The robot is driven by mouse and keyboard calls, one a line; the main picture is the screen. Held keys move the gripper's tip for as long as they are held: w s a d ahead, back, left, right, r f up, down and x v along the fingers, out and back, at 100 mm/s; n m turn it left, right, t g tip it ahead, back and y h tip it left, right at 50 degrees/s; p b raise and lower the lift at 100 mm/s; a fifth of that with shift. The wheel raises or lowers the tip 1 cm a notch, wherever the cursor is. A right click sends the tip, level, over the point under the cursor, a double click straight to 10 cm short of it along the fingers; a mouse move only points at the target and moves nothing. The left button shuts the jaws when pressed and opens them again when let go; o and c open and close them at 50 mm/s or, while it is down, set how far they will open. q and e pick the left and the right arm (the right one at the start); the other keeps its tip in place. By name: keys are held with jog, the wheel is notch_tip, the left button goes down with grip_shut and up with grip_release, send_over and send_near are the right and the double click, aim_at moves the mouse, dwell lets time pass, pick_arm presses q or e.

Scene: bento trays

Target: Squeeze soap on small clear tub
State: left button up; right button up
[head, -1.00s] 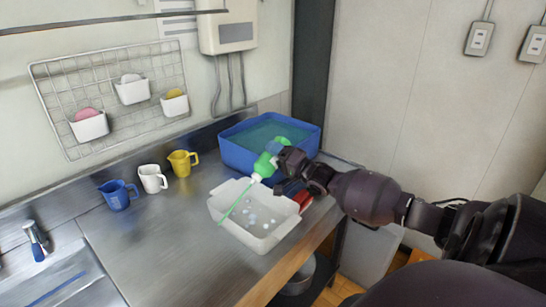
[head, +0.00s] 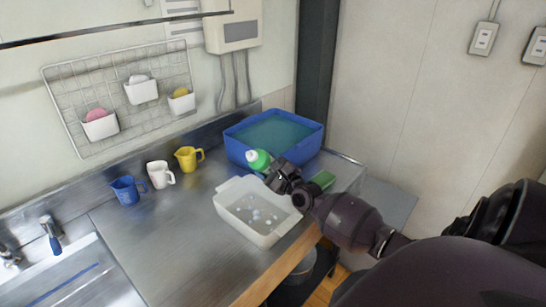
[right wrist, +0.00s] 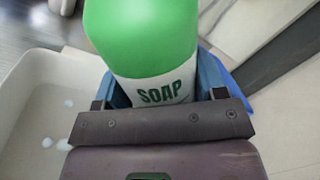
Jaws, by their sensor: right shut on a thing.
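The small clear tub (head: 226,208) sits on the steel counter near its front edge, with several whitish drops on its bottom. My right gripper (head: 275,173) is shut on the green soap bottle (head: 259,160), beside the tub's back right corner. The bottle's white cap points up and left in the head view, and no stream shows. In the right wrist view the bottle (right wrist: 140,38) fills the top middle, with its white "SOAP" label between the blue fingers. The tub (right wrist: 28,85) shows at the left there. My left gripper is not in view.
A blue basin (head: 240,152) of water stands behind the bottle. Blue (head: 127,191), white (head: 160,175) and yellow (head: 188,159) jugs stand along the back wall. The counter left of the tub is clear.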

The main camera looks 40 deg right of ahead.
aim_at(256, 153)
jog(key=shift+a+r+m+p, duration=0.5)
jog(key=shift+r+m+p, duration=0.3)
jog(key=shift+p, duration=0.1)
jog(key=shift+a+r+m, duration=0.5)
jog(key=shift+m, duration=0.4)
jog(key=shift+a+r, duration=0.15)
jog(key=shift+r, duration=0.05)
jog(key=shift+s+a+r+m+g+h, duration=0.15)
jog(key=shift+a+r+m, duration=0.2)
jog(key=shift+r+m, duration=0.25)
jog(key=shift+w+a+r+m+g+h, duration=0.15)
jog(key=shift+a+r+m, duration=0.2)
jog(key=shift+m, duration=0.35)
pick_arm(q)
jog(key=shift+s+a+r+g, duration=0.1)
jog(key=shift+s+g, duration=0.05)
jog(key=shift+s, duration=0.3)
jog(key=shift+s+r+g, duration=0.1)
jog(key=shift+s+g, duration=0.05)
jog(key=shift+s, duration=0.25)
pick_arm(e)
jog(key=shift+s+a+r+m+g, duration=0.15)
jog(key=shift+a+r+m, duration=0.3)
jog(key=shift+r+m, duration=0.3)
jog(key=shift+s+a+r+m+g, duration=0.15)
jog(key=shift+a+r+m, duration=0.4)
jog(key=shift+m, duration=0.3)
jog(key=shift+w+d, duration=0.1)
